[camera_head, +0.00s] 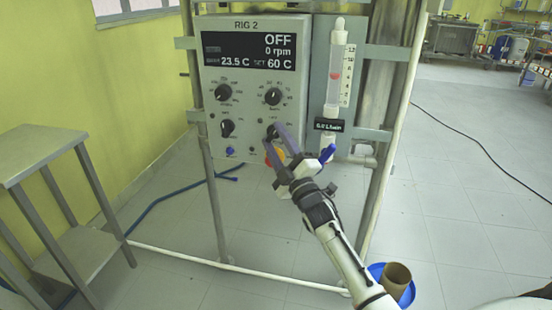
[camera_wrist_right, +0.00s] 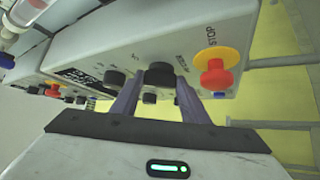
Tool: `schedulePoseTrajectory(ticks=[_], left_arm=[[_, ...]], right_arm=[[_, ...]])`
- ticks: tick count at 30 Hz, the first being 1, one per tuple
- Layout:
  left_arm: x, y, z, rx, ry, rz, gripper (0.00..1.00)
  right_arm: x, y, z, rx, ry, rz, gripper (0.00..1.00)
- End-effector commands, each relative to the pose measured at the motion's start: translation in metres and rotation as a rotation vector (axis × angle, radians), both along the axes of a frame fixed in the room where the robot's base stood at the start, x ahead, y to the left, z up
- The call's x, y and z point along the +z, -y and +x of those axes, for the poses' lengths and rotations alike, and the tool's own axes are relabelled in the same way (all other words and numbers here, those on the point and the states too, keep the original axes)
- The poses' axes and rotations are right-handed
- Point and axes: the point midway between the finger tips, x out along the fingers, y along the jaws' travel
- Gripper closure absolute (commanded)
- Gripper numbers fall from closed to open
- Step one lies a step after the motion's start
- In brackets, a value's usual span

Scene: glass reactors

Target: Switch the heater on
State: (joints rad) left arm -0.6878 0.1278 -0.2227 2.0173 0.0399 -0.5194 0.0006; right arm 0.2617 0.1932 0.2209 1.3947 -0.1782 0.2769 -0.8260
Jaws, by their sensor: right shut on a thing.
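The RIG 2 control box (camera_head: 210,85) hangs on a metal frame. Its display (camera_head: 250,52) reads OFF, 0 rpm, 23.5 C and SET 60 C. Black knobs sit below, two in an upper row and two in a lower row. My right gripper (camera_head: 276,136) reaches the lower right knob (camera_head: 270,131). In the right wrist view its fingers are shut on that black knob (camera_wrist_right: 159,74), one on each side. The knob's label is too small to read. My left gripper is not in view.
A red stop button on a yellow base (camera_wrist_right: 217,76) is close beside the right fingers. A flow meter (camera_head: 336,72) with a 0.0 L/min readout stands right of the box. A metal side table (camera_head: 42,150) is at left; a blue-rimmed container (camera_head: 378,272) is low right.

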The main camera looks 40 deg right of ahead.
Motion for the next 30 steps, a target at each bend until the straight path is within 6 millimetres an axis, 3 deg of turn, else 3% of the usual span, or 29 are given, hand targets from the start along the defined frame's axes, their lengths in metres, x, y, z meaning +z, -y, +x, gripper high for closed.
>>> schedulePoseTrajectory(ticks=[1,9,30], left_arm=[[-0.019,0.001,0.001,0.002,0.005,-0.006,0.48],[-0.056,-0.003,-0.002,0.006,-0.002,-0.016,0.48],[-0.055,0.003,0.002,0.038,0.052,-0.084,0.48]], right_arm=[[-0.012,-0.001,0.001,0.0,0.036,0.033,0.82],[-0.012,-0.002,0.002,-0.001,0.207,0.181,0.82],[-0.006,-0.003,0.004,-0.002,0.38,0.326,0.82]])
